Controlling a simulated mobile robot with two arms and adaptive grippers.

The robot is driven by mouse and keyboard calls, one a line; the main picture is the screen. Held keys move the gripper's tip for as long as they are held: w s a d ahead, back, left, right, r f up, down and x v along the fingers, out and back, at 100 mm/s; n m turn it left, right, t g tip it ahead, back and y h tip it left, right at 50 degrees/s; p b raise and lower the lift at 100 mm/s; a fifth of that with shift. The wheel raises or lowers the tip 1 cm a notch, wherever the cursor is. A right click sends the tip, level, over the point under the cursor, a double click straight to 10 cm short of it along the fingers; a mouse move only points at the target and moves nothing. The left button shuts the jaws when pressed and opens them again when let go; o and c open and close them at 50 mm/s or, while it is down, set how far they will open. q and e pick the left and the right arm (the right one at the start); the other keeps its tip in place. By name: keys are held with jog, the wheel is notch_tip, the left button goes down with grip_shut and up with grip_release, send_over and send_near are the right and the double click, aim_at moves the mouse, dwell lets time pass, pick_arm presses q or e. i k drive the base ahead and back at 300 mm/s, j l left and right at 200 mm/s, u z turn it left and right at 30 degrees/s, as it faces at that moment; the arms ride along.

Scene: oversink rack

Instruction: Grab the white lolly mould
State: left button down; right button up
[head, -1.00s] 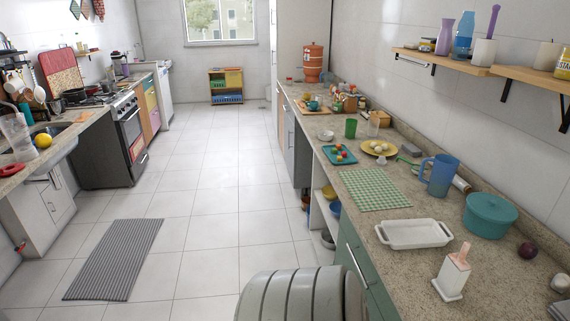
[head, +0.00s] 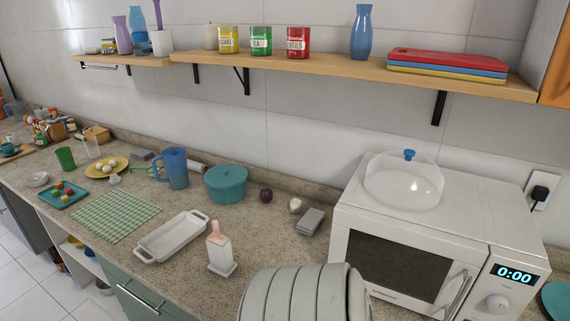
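A white upright block with a pinkish stick-like top, on a flat white base, looks like the lolly mould (head: 220,252). It stands on the speckled worktop near the front edge, to the right of a white rectangular dish (head: 171,238). The two are close but apart. Neither of my grippers shows in the head view. A grey ribbed part of my own arm fills the bottom middle, right of the mould and in front of the worktop.
A teal lidded pot (head: 226,184), a blue jug (head: 174,168), a purple onion (head: 266,195) and a grey box (head: 311,222) stand behind the mould. A microwave (head: 405,262) with a clear dome (head: 403,184) on top stands right. A wooden shelf (head: 340,76) runs above.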

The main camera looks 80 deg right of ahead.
aim_at(222, 262)
jog(key=z, duration=2)
